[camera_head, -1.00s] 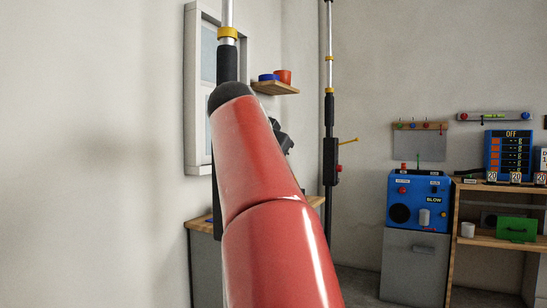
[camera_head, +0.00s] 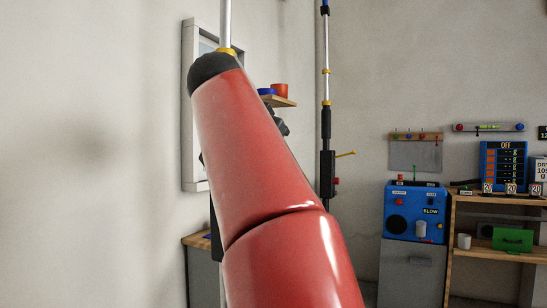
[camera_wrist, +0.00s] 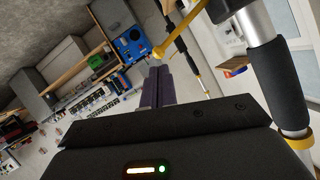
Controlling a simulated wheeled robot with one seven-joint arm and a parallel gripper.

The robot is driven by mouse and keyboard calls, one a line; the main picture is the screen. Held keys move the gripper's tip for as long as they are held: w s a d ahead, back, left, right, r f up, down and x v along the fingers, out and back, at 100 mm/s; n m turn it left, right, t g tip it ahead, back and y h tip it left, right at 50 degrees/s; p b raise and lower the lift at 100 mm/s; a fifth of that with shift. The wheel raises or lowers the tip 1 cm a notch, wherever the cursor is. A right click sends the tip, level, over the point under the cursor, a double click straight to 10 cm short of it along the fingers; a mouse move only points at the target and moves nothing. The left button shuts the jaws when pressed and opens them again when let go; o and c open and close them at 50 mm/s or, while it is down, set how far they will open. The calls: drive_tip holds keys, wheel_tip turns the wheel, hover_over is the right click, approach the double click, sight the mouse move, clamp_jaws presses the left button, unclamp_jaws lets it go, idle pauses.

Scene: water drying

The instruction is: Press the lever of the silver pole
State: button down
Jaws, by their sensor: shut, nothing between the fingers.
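The near silver pole (camera_head: 226,22) stands upright, mostly hidden behind my red arm in the head view. In the wrist view the silver pole (camera_wrist: 253,22) shows at the right, with a black foam grip and a yellow ring. A yellow lever (camera_wrist: 184,29) reaches out from a dark housing at the top, its rounded end near the picture's middle. My gripper (camera_wrist: 158,72) is shut and empty, its fingertips just below the lever's end in the wrist view. I cannot tell whether they touch. The head view does not show the fingers clearly.
A farther pole (camera_head: 326,115) with its own yellow lever (camera_head: 345,154) stands in the corner. A wooden shelf (camera_head: 285,102) with bowls is behind the near pole. A blue machine (camera_head: 415,212) on a grey cabinet and a wooden shelf unit (camera_head: 500,198) stand right.

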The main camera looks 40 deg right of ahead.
drive_tip(key=shift+v, duration=1.35)
idle(1.7)
